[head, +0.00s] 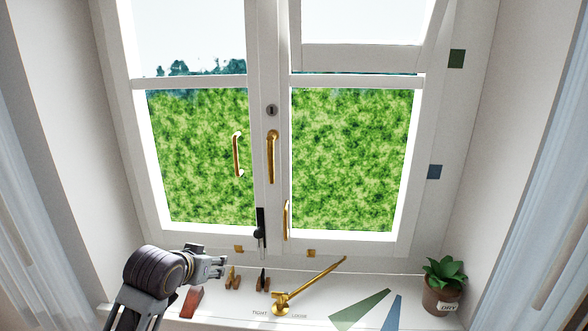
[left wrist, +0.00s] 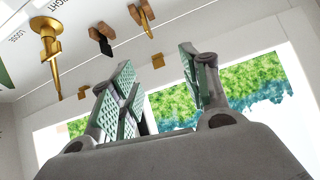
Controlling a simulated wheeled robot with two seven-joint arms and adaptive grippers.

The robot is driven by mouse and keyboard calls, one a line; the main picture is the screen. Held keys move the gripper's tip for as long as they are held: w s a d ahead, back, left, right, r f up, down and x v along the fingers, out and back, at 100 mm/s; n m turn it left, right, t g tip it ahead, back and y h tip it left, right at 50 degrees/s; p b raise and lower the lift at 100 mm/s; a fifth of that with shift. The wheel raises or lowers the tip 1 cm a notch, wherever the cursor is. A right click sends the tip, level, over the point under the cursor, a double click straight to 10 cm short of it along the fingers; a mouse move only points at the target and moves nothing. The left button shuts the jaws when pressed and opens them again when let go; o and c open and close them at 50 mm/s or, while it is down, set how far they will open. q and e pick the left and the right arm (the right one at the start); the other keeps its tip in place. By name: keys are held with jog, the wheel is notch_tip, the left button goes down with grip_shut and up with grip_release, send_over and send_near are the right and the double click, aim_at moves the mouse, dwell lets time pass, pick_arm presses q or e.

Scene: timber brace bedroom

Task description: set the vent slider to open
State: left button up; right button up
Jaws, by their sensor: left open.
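A dark upright slider with a round knob (head: 260,230) sits low on the middle post of the window; I take it for the vent slider, but no marking on it is readable. My left gripper (head: 224,266) is open and empty, low and left of the knob, above the sill and apart from the slider. My right gripper is not in view.
On the sill are a brass stay (head: 305,288), a red block (head: 192,303), small wooden pieces (head: 233,279) and a potted plant (head: 441,290) at right. Brass handles (head: 272,158) stick out from the window. Open air lies between gripper and window.

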pick_arm(q)
jog(key=s+f+g, duration=0.7)
jog(key=s+f, duration=1.6)
jog(key=s, duration=0.2)
jog(key=s+f+g, duration=0.1)
jog(key=s+f, duration=0.1)
jog(key=f, duration=1.5)
jog(key=s+f, duration=0.2)
jog(key=f, duration=1.6)
jog(key=s+a+f, duration=0.2)
jog(key=s+f, duration=0.7)
jog(key=s, duration=0.1)
jog(key=s+a+f+g+y, duration=0.1)
jog(key=s+a+f, duration=0.1)
jog(key=s+f, duration=0.7)
jog(key=shift+s+a+f, duration=0.15)
jog(key=shift+s+f, duration=0.15)
jog(key=shift+s, duration=0.9)
jog(key=shift+w, duration=0.15)
